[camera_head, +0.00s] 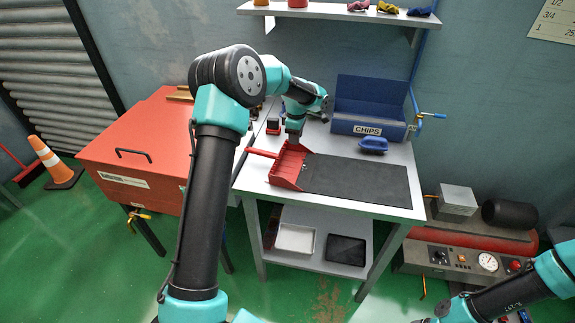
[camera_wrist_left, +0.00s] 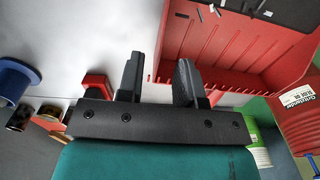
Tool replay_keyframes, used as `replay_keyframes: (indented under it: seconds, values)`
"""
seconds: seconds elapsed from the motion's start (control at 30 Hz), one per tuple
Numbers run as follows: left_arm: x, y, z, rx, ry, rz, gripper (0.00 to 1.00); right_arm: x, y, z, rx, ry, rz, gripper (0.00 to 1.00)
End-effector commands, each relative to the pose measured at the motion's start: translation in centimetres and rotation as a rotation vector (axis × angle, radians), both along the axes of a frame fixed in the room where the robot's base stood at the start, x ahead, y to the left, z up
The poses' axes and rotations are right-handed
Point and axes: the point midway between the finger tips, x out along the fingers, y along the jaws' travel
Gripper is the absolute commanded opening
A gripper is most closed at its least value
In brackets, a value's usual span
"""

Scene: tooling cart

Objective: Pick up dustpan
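The red dustpan (camera_head: 288,168) lies on the grey cart top, at the left end of a dark mat, with its handle (camera_head: 262,153) pointing left. My left gripper (camera_head: 294,140) is at the dustpan's back edge in the head view. In the left wrist view, the two dark fingers (camera_wrist_left: 158,82) stand apart with nothing clearly between them. The ribbed red pan (camera_wrist_left: 235,50) fills the upper right there, beside and beyond the fingers. Red pieces show on both sides of the fingers, and the gripper body hides what lies between. My right arm enters at the lower right, its gripper out of view.
A blue bin marked CHIPS (camera_head: 366,130) stands at the back of the cart, with a blue brush-like item (camera_head: 373,145) in front. A red cabinet (camera_head: 140,150) stands left; a compressor (camera_head: 470,250) is right. A blue spool (camera_wrist_left: 15,80) shows in the wrist view.

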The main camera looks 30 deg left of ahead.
Motion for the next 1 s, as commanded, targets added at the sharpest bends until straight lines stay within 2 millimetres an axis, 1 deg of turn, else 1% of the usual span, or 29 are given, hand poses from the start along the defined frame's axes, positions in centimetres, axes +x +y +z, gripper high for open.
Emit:
replay_keyframes:
  seconds: [0.03,0.2,0.3,0.4,0.83,1.0]
  values:
    - [0.0,0.1,-0.7,0.000,0.002,0.001,0.33,0.0,0.0,0.0,0.000,0.000,0.000,0.75]
    - [0.1,0.3,-3.1,0.000,0.002,0.000,0.33,0.0,0.0,0.0,0.000,0.000,0.000,0.75]
    - [0.1,0.3,-3.9,0.000,0.001,0.000,0.33,0.0,0.0,0.0,0.000,0.000,0.000,0.75]
    - [0.1,0.3,-4.2,-0.001,0.000,0.000,0.33,0.0,0.0,0.0,0.000,0.000,0.000,0.75]
    - [0.1,0.3,-4.2,0.000,0.000,0.000,0.33,0.0,0.0,0.0,0.000,0.000,0.000,0.75]
    - [0.1,0.3,-4.2,0.000,0.000,0.000,0.17,0.0,0.0,0.0,0.000,0.000,0.000,0.75]
